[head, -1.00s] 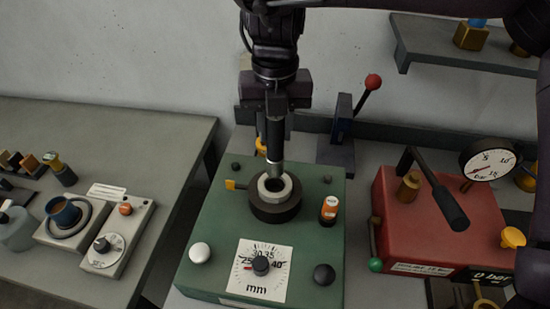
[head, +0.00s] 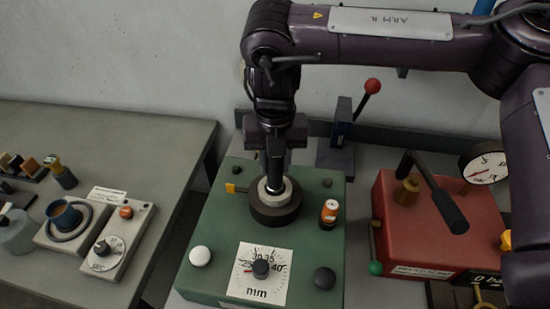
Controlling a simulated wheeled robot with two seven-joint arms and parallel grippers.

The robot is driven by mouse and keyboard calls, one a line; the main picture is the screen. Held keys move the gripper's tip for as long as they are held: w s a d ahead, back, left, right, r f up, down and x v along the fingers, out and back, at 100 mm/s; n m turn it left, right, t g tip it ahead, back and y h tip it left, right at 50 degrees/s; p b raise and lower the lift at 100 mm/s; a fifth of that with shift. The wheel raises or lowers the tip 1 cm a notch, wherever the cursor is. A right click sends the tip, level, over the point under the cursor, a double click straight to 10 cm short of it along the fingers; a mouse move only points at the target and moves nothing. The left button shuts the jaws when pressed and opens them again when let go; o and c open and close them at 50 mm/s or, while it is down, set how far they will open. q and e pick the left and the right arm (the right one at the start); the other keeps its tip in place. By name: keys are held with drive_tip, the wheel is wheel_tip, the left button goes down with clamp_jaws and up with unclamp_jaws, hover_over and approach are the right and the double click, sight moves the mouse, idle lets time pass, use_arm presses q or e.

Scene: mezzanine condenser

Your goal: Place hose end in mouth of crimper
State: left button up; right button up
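The crimper is a green box (head: 215,225) with a dark round mouth and a pale inner ring (head: 275,207) on its top. My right gripper (head: 276,142) points straight down above the mouth and is shut on the black hose end (head: 275,172). The hose end stands upright, its lower tip inside the ring and hidden by it. I cannot tell how deep it sits. The crimper also carries a dial marked mm (head: 262,268), a white knob and a black knob. My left gripper is not in view.
A red pump box (head: 425,225) with a black lever and a pressure gauge (head: 487,168) stands to the right, partly behind my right arm. A red-knobbed lever (head: 371,88) stands behind the crimper. A grey timer unit (head: 120,240) and a blue cup (head: 64,214) are on the left bench.

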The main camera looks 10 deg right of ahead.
drive_tip(key=o, duration=0.4)
wheel_tip(320, 180, up, 12)
drive_tip(key=shift+r, duration=0.2)
drive_tip(key=shift+f, duration=0.1)
idle(0.6)
